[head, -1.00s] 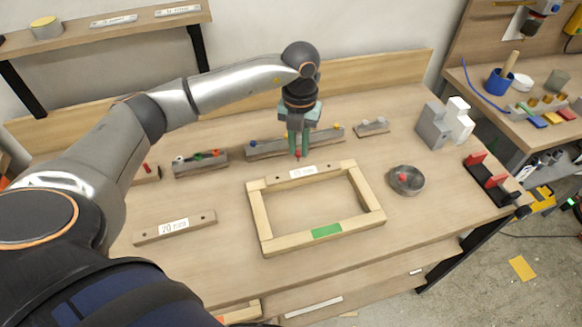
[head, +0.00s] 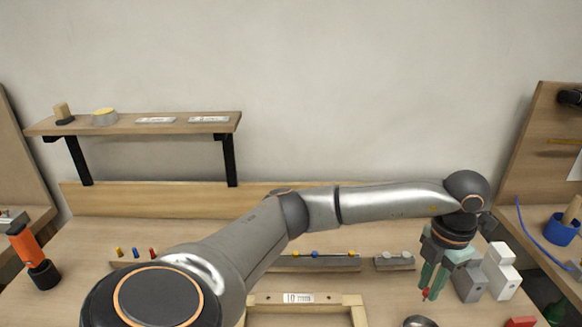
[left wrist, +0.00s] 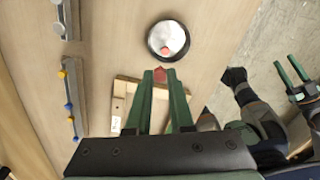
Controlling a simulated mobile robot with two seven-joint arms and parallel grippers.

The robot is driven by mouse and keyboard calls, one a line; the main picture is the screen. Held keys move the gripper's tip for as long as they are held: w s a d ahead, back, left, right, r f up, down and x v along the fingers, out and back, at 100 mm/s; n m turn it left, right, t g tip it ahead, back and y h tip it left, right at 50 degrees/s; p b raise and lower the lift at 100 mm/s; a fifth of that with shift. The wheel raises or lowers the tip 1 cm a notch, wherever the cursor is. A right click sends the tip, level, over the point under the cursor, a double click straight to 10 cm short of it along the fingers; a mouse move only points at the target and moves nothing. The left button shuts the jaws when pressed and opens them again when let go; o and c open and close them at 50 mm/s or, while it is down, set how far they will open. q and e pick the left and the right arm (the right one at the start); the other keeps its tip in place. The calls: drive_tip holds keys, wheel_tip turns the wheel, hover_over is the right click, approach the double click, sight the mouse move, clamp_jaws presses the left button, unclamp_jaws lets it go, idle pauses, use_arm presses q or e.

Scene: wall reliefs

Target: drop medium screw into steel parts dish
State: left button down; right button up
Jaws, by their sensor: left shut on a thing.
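My left gripper (head: 428,294) is shut on a small red-headed screw (left wrist: 160,74), held between its green fingertips. In the head view the gripper points down at the right of the bench, and a red tip (head: 425,292) shows at its fingers. The round steel parts dish (left wrist: 168,40) lies just beyond the fingertips in the left wrist view, with a red piece inside it. In the head view only the dish's top edge (head: 420,321) shows at the bottom. My right gripper (left wrist: 285,70) shows at the right of the left wrist view, its fingers apart and empty.
A wooden frame (head: 300,310) lies left of the dish. A rack with coloured pieces (head: 320,263) and a smaller rack (head: 395,261) stand behind. Grey and white blocks (head: 488,272) stand close right of the gripper. A wall shelf (head: 135,124) is at the left.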

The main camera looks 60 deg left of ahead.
use_arm(q)
drive_tip(key=shift+w+d, duration=0.25)
drive_tip(key=shift+d, duration=0.05)
wheel_tip(320, 180, down, 6)
drive_tip(key=b, duration=0.4)
drive_tip(key=c, duration=0.7)
unclamp_jaws()
drive_tip(key=shift+r, duration=0.15)
wheel_tip(320, 180, up, 12)
drive_tip(key=shift+r, duration=0.2)
drive_tip(key=shift+s+f, duration=0.1)
drive_tip(key=shift+s, duration=0.05)
